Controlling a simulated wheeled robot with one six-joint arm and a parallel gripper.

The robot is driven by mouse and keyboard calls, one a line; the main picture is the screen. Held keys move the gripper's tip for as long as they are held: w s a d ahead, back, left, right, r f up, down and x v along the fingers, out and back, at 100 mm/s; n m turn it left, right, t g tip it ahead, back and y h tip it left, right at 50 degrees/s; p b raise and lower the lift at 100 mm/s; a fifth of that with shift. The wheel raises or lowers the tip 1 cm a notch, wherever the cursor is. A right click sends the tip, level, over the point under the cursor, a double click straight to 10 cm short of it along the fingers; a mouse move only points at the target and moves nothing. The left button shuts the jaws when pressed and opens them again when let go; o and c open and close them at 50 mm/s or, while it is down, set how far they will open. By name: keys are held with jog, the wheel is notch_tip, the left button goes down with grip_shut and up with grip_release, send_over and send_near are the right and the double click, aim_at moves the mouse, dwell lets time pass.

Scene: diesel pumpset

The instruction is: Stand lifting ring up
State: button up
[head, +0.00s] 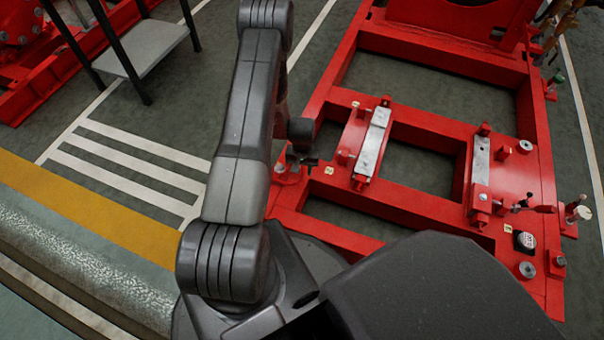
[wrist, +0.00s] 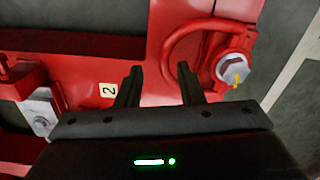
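The lifting ring (wrist: 168,58) is a red loop on the red frame in the wrist view. It appears folded down, extending left from a grey hex bolt (wrist: 233,69) with a yellow mark. My gripper (wrist: 160,80) is open, with its two dark fingers apart. In the picture the ring's left side lies between the fingertips, and the right finger overlaps the loop's inside. I cannot tell whether the fingers touch it. In the head view my gripper (head: 302,156) is over the frame's left corner, and my arm hides much of the ring there.
The red pumpset frame (head: 395,208) has open bays and upright brackets to the right. A label "2" (wrist: 108,90) and a grey bolt block (wrist: 40,108) are left of the fingers. A grey step (head: 140,48) stands at the back left. Striped floor (head: 130,160) on the left is clear.

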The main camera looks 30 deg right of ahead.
jog(key=shift+w+f, duration=0.35)
jog(key=shift+f, duration=0.9)
grip_shut()
jog(key=shift+w+r, duration=0.1)
jog(key=shift+r, duration=0.05)
